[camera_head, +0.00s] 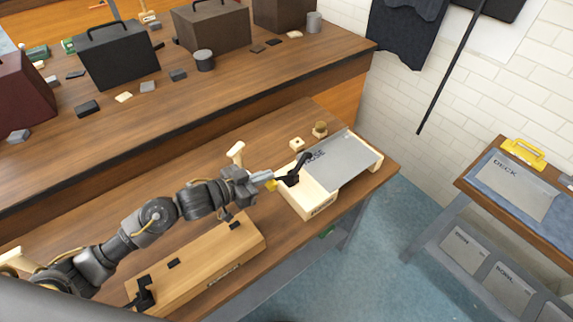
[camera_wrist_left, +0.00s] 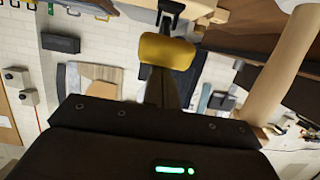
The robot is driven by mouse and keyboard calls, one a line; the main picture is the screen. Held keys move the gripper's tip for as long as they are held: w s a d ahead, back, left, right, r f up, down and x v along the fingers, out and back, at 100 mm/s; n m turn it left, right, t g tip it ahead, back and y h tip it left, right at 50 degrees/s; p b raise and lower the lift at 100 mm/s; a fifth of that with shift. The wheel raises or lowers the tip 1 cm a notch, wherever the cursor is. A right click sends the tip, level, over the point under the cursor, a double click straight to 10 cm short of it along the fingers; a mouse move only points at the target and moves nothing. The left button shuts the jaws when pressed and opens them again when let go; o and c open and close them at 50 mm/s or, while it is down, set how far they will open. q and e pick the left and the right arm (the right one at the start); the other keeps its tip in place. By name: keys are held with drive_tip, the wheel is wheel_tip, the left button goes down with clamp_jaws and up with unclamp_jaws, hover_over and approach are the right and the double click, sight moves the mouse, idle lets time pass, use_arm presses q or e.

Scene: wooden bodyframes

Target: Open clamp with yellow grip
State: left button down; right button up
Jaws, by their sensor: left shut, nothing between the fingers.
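The clamp (camera_head: 294,175) is a black lever on the near left end of a wooden bodyframe (camera_head: 310,200) with a grey plate marked NOSE (camera_head: 340,157). A small patch of its yellow grip (camera_head: 271,185) shows beside my left gripper (camera_head: 265,177). In the left wrist view the yellow grip (camera_wrist_left: 167,49) lies just beyond the fingertips of my left gripper (camera_wrist_left: 163,85), with a black clamp part (camera_wrist_left: 170,14) past it. The left fingers are shut with nothing between them. I cannot tell whether they touch the grip. My right gripper is not in view.
A second wooden frame (camera_head: 200,265) with black clamps lies below my left arm. A pale wooden post (camera_head: 236,153) rises close behind the gripper. Small wooden pieces (camera_head: 319,130) sit behind the NOSE frame. A side table (camera_head: 470,184) stands right, across open floor.

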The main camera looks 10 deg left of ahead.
use_arm(q)
drive_tip(key=shift+a+r+p, duration=0.1)
drive_tip(key=shift+r+p, duration=0.25)
drive_tip(key=shift+p, duration=0.25)
drive_tip(key=r+p, duration=0.2)
drive_tip(key=w+r+p, duration=0.1)
drive_tip(key=p, duration=0.1)
drive_tip(key=shift+d+r, duration=0.3)
drive_tip(key=shift+d, duration=0.05)
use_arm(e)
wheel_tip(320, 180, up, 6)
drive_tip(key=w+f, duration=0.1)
use_arm(q)
drive_tip(key=s+a+b, duration=0.4)
drive_tip(key=s+a, duration=0.3)
drive_tip(key=shift+s+f, duration=0.2)
drive_tip(key=shift+f, duration=0.15)
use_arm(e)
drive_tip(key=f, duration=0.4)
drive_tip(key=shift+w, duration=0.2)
